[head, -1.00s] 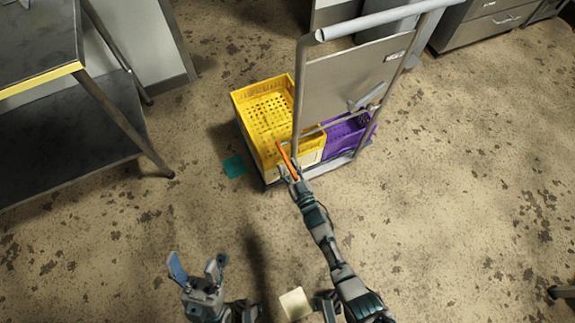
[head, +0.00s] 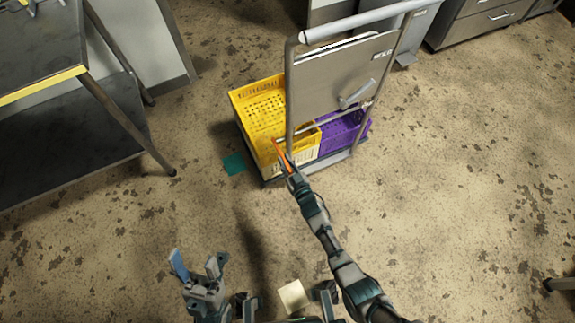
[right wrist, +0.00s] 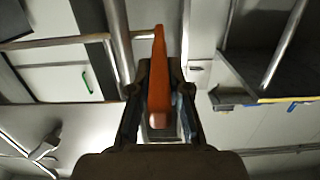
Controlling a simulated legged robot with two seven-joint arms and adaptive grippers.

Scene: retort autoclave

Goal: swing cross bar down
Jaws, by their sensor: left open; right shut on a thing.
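A wheeled cart carries a grey panel (head: 325,85) in an upright tube frame. A thin cross bar (head: 338,117) runs low across the frame, slanting up to the right. An orange grip (head: 278,148) shows at the left end of the bar; how it joins the bar is unclear. My right gripper (head: 286,162) is shut on this orange grip. The right wrist view shows the orange grip (right wrist: 158,85) between the fingers, with metal tubes beyond. My left gripper (head: 197,268) is open and empty, low at the left, away from the cart.
A yellow crate (head: 255,98) and a purple crate (head: 343,134) sit on the cart. A metal table (head: 90,78) stands at the left, grey drawers (head: 488,24) at the back right. A teal patch (head: 234,163) lies on the floor.

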